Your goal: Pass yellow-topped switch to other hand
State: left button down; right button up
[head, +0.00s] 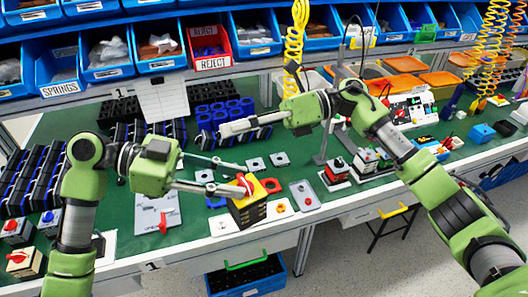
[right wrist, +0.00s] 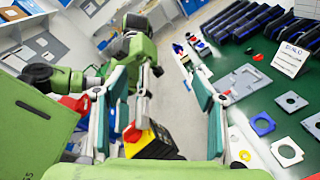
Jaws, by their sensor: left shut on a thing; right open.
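The yellow-topped switch (head: 247,211) has a black body, a yellow top and a red knob. It is held above the front edge of the green bench. My left gripper (head: 240,181) is shut on it at its upper part, by the red knob; the exact contact is hard to see. My right gripper (head: 226,128) is open and empty, above and behind the switch in the head view. In the right wrist view, the switch (right wrist: 155,143) shows between the two open fingers of my right gripper (right wrist: 165,115), apart from them.
Grey plates, one a red-dotted plate (head: 305,195), lie on the green bench near the switch. Several other switches stand at the left, one with a red knob (head: 20,260). A red-topped switch (head: 336,170) stands to the right. Blue bins (head: 60,68) line the back.

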aim_at(244, 202)
pick_arm(q)
jog(key=shift+r, duration=0.1)
pick_arm(e)
jog(key=s+d+n+h, duration=0.1)
jog(key=s+n+h, duration=0.1)
jog(key=n+h, duration=0.1)
jog(key=s+d+n+h, duration=0.1)
jog(key=s+n+h, duration=0.2)
jog(key=n+h, duration=0.1)
jog(key=s+d+n+h, duration=0.2)
jog(key=s+n+h, duration=0.1)
jog(key=n, duration=0.1)
jog(key=shift+h, duration=0.4)
jog(key=shift+n+t+h, duration=0.4)
jog(key=shift+h, duration=0.1)
jog(key=x, duration=0.7)
jog(key=d+x, duration=0.1)
jog(key=x, duration=0.3)
jog(key=shift+s+f, duration=0.1)
jog(key=shift+f, duration=0.4)
